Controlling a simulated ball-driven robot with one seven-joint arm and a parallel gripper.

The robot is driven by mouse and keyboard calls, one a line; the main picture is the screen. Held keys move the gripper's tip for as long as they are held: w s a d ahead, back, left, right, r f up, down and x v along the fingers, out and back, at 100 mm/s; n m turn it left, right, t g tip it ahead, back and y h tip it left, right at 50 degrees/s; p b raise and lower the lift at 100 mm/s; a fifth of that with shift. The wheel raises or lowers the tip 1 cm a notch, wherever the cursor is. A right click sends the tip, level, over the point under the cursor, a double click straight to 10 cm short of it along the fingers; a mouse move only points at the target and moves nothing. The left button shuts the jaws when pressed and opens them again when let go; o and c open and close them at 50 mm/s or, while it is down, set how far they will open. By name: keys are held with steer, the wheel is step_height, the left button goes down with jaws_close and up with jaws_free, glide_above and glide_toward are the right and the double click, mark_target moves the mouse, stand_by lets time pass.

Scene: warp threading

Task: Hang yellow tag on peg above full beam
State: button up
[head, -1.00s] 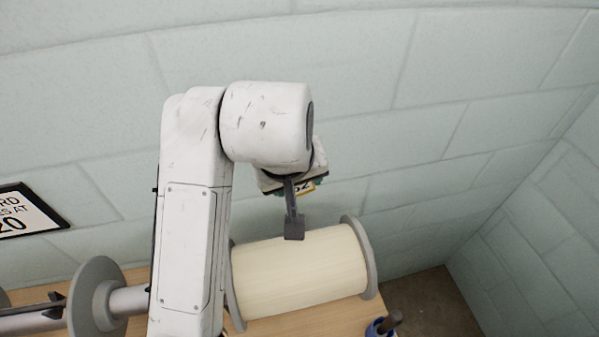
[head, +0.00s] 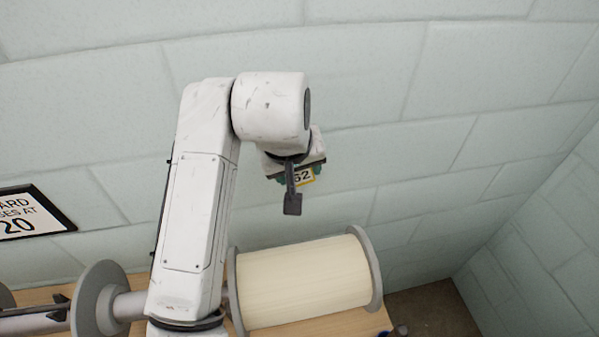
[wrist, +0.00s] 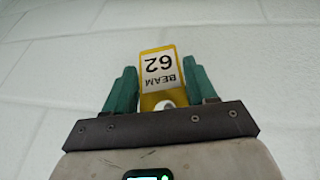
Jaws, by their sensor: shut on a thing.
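The yellow tag (wrist: 152,51) has a white label reading "BEAM 62", upside down in the wrist view. My gripper (wrist: 163,78) is shut on it, with a teal finger on each side. A pale round spot (wrist: 166,104) shows near the tag's gripper end; I cannot tell whether it is a hole or something else. In the head view the tag (head: 303,177) is in my gripper (head: 297,174), above the full beam and in front of the wall. The full beam (head: 305,280) is wound with cream yarn between grey flanges. I see no peg clearly; my arm may hide it.
A bare beam with a grey flange (head: 98,298) lies at the lower left. A black-framed sign (head: 32,213) hangs on the pale block wall (head: 370,80). The wall right of my gripper is clear. A wooden surface (head: 350,323) lies under the full beam.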

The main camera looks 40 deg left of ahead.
steer(key=shift+w+a+f, duration=0.35)
steer(key=shift+w+a, duration=0.35)
steer(key=shift+a, duration=0.1)
steer(key=shift+w+a+f, duration=0.3)
steer(key=shift+w+a, duration=0.35)
steer(key=shift+a, duration=0.15)
steer(key=o, duration=1.3)
steer(key=b+v, duration=0.2)
steer(key=v, duration=0.8)
steer(key=shift+s+r+b, duration=0.2)
steer(key=shift+r+b, duration=0.1)
steer(key=shift+b, duration=0.1)
